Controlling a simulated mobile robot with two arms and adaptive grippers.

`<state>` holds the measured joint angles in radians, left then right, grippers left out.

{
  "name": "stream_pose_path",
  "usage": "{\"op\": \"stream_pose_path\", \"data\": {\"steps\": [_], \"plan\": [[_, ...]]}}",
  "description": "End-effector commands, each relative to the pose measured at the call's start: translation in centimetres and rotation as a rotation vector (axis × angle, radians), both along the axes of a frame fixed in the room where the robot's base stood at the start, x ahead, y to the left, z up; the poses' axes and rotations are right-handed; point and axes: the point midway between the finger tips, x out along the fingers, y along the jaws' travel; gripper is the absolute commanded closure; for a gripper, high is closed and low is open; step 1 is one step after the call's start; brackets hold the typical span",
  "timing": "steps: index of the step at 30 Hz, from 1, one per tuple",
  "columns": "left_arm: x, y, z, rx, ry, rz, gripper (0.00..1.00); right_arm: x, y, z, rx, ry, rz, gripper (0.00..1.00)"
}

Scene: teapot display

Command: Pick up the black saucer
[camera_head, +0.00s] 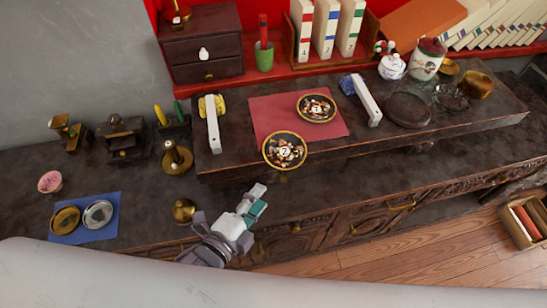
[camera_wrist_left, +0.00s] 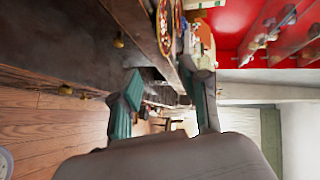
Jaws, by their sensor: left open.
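A black saucer with a floral pattern, gold rim and a number mark (camera_head: 284,150) sits at the front edge of the raised shelf, seeming to overhang it. A second, similar saucer (camera_head: 317,107) lies behind it on a red mat (camera_head: 270,115). A patterned saucer rim also shows at the top of the left wrist view (camera_wrist_left: 164,28). My left gripper (camera_head: 257,199) is open and empty, below and slightly left of the front saucer, apart from it. Its two fingers (camera_wrist_left: 167,103) stand wide apart in the left wrist view. My right gripper is not in view.
The raised shelf (camera_head: 370,143) has a white stand (camera_head: 213,124) on the left and another (camera_head: 368,101) on the right. A brass pot (camera_head: 184,210) stands left of my gripper. A dark round plate (camera_head: 407,110) lies at right. Wooden floor (camera_head: 400,250) is in front.

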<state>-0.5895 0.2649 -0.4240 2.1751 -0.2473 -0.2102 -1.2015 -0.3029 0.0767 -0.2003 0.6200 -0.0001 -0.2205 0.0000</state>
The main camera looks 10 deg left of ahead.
Motion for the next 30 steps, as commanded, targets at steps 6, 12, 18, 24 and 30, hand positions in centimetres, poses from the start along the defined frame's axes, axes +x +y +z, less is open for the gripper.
{"op": "stream_pose_path", "data": {"steps": [6,12,18,24,30], "plan": [[3.4,-1.5,-0.8,-0.002,0.004,0.004,0.55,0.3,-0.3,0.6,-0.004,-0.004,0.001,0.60],[6.3,-3.0,-1.7,-0.001,0.004,0.001,0.55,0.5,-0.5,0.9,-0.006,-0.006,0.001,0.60],[7.6,-3.6,-2.0,0.000,0.004,0.001,0.55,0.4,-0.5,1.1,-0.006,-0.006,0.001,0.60],[10.3,-4.4,-2.3,0.001,0.003,0.001,0.55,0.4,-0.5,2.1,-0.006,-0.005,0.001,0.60],[11.9,-5.3,-3.0,0.000,0.002,0.000,0.55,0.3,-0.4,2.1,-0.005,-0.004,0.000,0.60]]}}
